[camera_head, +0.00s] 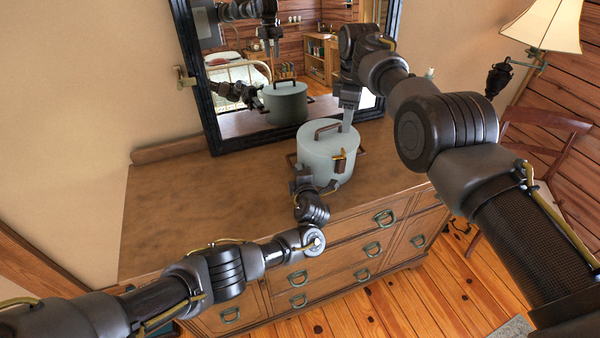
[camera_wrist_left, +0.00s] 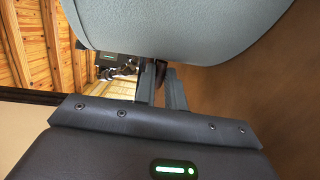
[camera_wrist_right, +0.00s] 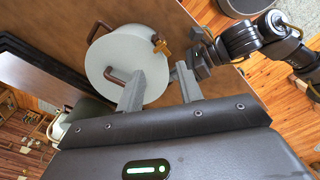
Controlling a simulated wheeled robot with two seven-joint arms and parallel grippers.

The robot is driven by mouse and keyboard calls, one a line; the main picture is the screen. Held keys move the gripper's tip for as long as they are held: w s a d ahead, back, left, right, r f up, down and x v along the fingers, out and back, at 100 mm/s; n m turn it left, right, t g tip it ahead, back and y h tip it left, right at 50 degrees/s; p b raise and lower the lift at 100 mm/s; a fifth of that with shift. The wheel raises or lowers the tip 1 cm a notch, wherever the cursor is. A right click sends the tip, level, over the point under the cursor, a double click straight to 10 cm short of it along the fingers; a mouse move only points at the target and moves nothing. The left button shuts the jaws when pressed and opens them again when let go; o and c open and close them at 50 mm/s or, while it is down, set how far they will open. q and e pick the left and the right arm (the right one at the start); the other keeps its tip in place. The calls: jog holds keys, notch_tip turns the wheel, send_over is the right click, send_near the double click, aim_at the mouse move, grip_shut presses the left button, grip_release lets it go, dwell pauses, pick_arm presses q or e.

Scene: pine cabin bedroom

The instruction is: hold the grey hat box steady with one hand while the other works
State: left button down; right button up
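The grey hat box (camera_head: 325,162) stands upright on the dresser, a round pale box with a brown lid handle (camera_head: 327,128) and a brass-brown latch (camera_head: 340,158) on its front. My left gripper (camera_head: 303,180) is low at the box's front left. In the left wrist view the box wall (camera_wrist_left: 180,20) fills the top, close to narrowly spaced fingers (camera_wrist_left: 164,85); whether they grip anything is unclear. My right gripper (camera_head: 348,104) is above the lid, pointing down. In the right wrist view its fingers (camera_wrist_right: 158,85) are apart, one partly covering the lid (camera_wrist_right: 128,50).
The wooden dresser top (camera_head: 200,195) is bare to the left of the box. A dark-framed mirror (camera_head: 208,100) stands close behind and reflects the box and arms. A lamp (camera_head: 545,25) and a chair (camera_head: 545,125) are at the right.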

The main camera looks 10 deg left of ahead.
jog(key=shift+c, duration=0.8)
jog(key=w+d+f+m+t, duration=0.5)
jog(key=w+d+f, duration=0.2)
jog(key=w+f, duration=0.1)
jog(key=m+t+y, duration=0.6)
jog(key=m+t, duration=0.2)
jog(key=t, duration=0.4)
send_near(345, 155)
jog(key=x, duration=1.1)
jog(key=shift+w+a, duration=0.1)
jog(key=shift+w, duration=0.15)
